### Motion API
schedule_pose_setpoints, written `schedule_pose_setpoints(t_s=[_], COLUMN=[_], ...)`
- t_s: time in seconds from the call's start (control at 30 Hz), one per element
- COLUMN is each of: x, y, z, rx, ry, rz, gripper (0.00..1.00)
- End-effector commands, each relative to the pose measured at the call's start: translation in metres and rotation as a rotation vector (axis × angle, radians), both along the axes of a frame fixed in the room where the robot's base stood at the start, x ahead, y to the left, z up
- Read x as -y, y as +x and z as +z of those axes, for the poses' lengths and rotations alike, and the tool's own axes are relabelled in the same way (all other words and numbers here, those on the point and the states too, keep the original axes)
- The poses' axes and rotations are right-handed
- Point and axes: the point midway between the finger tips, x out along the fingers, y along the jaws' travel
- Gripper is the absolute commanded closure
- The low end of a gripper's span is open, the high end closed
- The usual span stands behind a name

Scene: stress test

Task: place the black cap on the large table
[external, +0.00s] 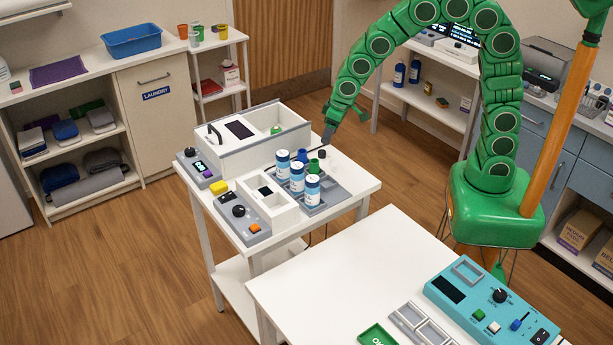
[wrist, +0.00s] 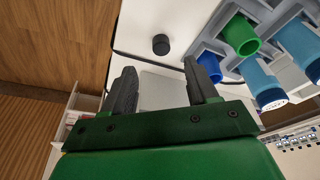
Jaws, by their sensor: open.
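The black cap (wrist: 161,44) is a small dark round piece on the white top of the smaller table, beside the tube rack. In the external view the cap (external: 322,154) sits just behind the green tube. My gripper (wrist: 159,66) is open and empty, with its fingers pointing toward the cap and the cap lying beyond the fingertips. In the external view my gripper (external: 328,136) is above the far right part of the smaller table. The nearer white table (external: 325,265), seemingly the large table, has a wide bare top and is cut off by the frame's bottom.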

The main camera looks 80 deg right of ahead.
Motion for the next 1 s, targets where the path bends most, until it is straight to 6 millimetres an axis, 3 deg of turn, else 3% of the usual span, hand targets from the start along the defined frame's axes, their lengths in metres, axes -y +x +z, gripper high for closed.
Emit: schedule_pose_setpoints(t_s=[0.47, 0.8, 1.0], x=[0.001, 0.002, 0.002], y=[0.008, 0.018, 0.021], z=[-0.028, -0.064, -0.07], rx=[0.001, -0.002, 0.002], ry=[0.0, -0.001, -0.001], rz=[0.0, 0.001, 0.001], gripper=[0.42, 0.42, 0.42])
